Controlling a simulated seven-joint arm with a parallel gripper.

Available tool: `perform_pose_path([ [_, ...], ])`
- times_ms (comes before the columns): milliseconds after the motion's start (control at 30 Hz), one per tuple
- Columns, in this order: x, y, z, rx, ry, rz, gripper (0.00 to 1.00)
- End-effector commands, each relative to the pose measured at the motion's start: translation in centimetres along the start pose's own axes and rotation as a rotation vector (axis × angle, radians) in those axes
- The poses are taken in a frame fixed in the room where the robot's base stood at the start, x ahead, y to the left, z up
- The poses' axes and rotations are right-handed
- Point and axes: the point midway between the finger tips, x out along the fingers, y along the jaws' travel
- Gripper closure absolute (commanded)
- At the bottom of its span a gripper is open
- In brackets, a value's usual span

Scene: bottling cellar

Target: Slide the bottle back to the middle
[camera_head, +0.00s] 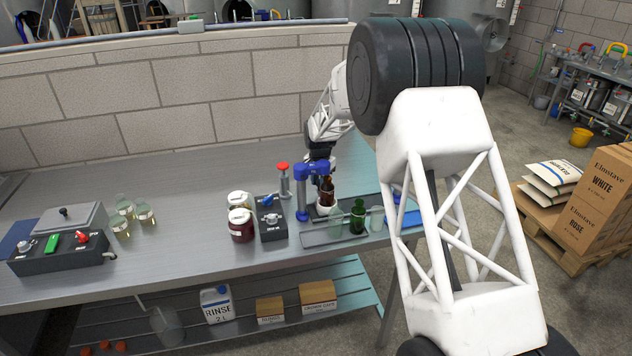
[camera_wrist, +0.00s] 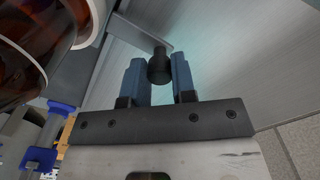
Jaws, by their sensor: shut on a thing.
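A brown bottle (camera_head: 327,191) stands upright at the blue-framed bench device (camera_head: 302,195), with a pale ring at its base. In the wrist view, brown glass (camera_wrist: 22,62) with white rings fills the upper left. A green bottle (camera_head: 358,217) stands just right of the brown one. My gripper (camera_wrist: 158,62) has its two blue-grey fingers on either side of a black knob (camera_wrist: 159,68) at the end of a flat grey bar (camera_wrist: 136,36), and is shut on it. In the head view my fingers are mostly hidden behind the blue frame.
Two lidded jars (camera_head: 241,223) and a dark control box (camera_head: 270,220) stand left of the device. Clear glasses flank the green bottle. A larger control box (camera_head: 62,252) and several small jars (camera_head: 121,228) stand further left. The bench between is clear.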

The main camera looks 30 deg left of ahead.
Motion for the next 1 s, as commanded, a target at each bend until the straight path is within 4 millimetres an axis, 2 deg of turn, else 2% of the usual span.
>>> perform_pose_path([
  [600, -0.1, 5.4, -5.5, 0.001, 0.002, -0.001, 1.00],
  [1000, -0.1, 6.1, -6.2, 0.000, 0.002, -0.001, 1.00],
])
